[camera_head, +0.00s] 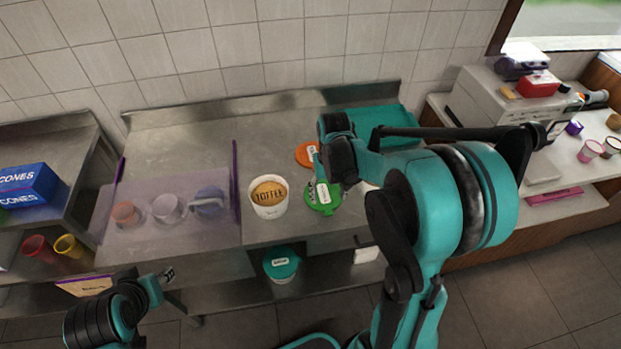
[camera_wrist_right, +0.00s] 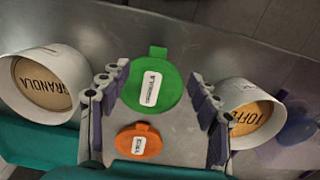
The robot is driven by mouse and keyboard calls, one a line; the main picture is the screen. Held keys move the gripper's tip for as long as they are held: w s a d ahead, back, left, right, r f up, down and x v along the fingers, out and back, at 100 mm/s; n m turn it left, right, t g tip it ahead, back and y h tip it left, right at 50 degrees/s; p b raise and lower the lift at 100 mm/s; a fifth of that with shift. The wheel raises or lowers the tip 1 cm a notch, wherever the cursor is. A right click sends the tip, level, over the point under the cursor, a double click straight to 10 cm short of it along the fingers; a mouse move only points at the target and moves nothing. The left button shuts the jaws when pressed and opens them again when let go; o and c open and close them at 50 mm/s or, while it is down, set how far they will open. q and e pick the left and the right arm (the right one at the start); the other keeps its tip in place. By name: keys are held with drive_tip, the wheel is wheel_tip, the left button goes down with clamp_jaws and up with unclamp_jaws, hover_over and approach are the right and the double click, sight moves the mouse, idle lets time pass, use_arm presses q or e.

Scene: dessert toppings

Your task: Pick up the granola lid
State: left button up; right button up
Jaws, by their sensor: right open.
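A round green lid (camera_head: 326,203) with a tab and a white label lies flat on the counter. In the right wrist view the green lid (camera_wrist_right: 165,71) shows between my right fingers, its label too small to read. An orange lid (camera_head: 302,152) lies behind it, and it also shows in the right wrist view (camera_wrist_right: 152,143). My right gripper (camera_wrist_right: 159,76) is open and empty above the lids. A white granola tub (camera_wrist_right: 82,62) stands open to one side; my right arm mostly hides it in the head view. My left gripper (camera_head: 165,277) is low at the left, jaws unclear.
A white toffee tub (camera_head: 267,209) stands left of the green lid and also shows in the right wrist view (camera_wrist_right: 213,92). A clear purple-edged guard (camera_head: 236,185) covers cups further left. A teal-lidded tub (camera_head: 281,266) sits on the lower shelf. Bare counter (camera_head: 200,150) lies behind.

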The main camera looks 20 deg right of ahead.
sight(328, 212)
drive_tip(key=f, duration=0.1)
drive_tip(key=f+b, duration=0.1)
drive_tip(key=shift+s+f, duration=0.2)
drive_tip(key=shift+f, duration=0.2)
drive_tip(key=f+b, duration=0.1)
drive_tip(key=f, duration=0.1)
drive_tip(key=f+b, duration=0.1)
drive_tip(key=f, duration=0.1)
drive_tip(key=shift+w+d+f, duration=0.15)
drive_tip(key=shift+d+f, duration=0.05)
drive_tip(key=shift+f, duration=0.2)
drive_tip(key=shift+r, duration=0.1)
drive_tip(key=c, duration=1.3)
